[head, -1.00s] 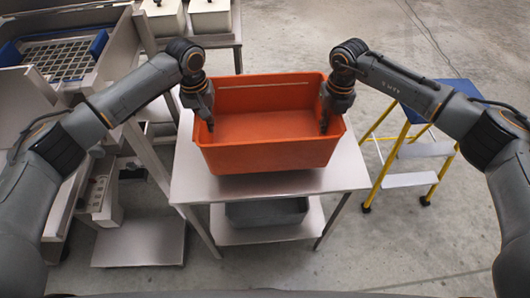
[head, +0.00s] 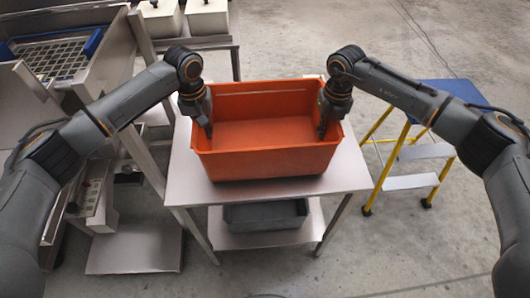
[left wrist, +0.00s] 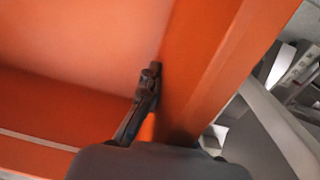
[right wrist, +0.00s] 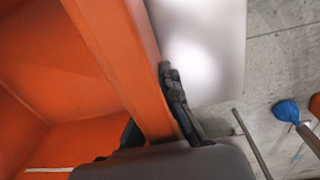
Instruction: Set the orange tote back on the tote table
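The orange tote (head: 265,163) is upright and empty, over the top of the steel table (head: 190,185). I cannot tell whether its base touches the tabletop. My left gripper (head: 208,128) is at the tote's left wall; the left wrist view shows one finger (left wrist: 150,85) inside against the wall, the other hidden. My right gripper (head: 322,128) is at the right wall; the right wrist view shows the tote's rim (right wrist: 125,70) between its fingers, one outside (right wrist: 175,95) and one partly hidden inside. Both look shut on the tote walls.
A grey bin (head: 265,215) stands on the table's lower shelf. A yellow step stool with a blue top (head: 450,92) stands to the right. White bins (head: 160,18) stand behind. Bare tabletop shows around the tote.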

